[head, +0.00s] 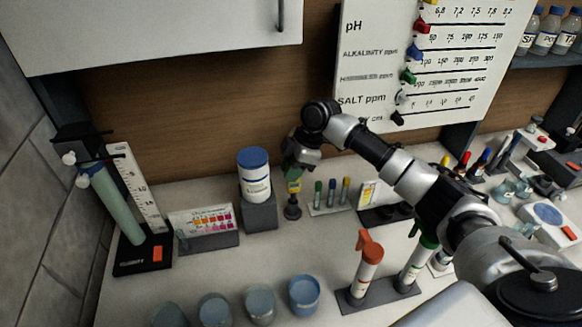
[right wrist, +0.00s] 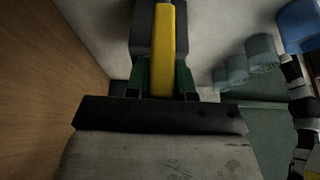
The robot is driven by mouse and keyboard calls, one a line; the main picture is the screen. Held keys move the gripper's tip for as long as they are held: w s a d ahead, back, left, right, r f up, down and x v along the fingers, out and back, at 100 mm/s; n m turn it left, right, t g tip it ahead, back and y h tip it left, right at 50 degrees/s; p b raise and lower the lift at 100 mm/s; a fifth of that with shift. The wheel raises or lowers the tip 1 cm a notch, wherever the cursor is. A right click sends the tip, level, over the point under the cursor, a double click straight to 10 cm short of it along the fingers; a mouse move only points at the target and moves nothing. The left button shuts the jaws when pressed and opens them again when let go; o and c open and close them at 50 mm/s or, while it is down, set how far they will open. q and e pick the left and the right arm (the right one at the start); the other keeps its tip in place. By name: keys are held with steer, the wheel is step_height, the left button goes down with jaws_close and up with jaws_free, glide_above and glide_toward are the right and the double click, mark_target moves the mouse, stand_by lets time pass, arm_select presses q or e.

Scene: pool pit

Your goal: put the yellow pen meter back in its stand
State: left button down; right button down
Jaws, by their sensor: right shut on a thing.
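My right gripper (head: 293,180) reaches down over the back of the counter, just right of the blue-capped bottle. It is shut on the yellow pen meter (right wrist: 164,50), which shows between the green fingers in the right wrist view. In the head view only a little yellow (head: 295,186) shows at the fingers. A small dark piece with a round foot (head: 292,211) is directly below; I cannot tell whether it is the stand. In the wrist view a dark grey block (right wrist: 143,35) lies behind the pen; whether the pen touches it is unclear. My left gripper is not in view.
The blue-capped bottle (head: 255,178) stands on a grey block (head: 260,216) close to the gripper's left. Small coloured vials (head: 332,192) stand close to its right. Several cups (head: 304,294) line the front. A rack with an orange-topped tube (head: 367,265) stands front right.

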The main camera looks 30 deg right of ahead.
steer(key=shift+f, duration=0.35)
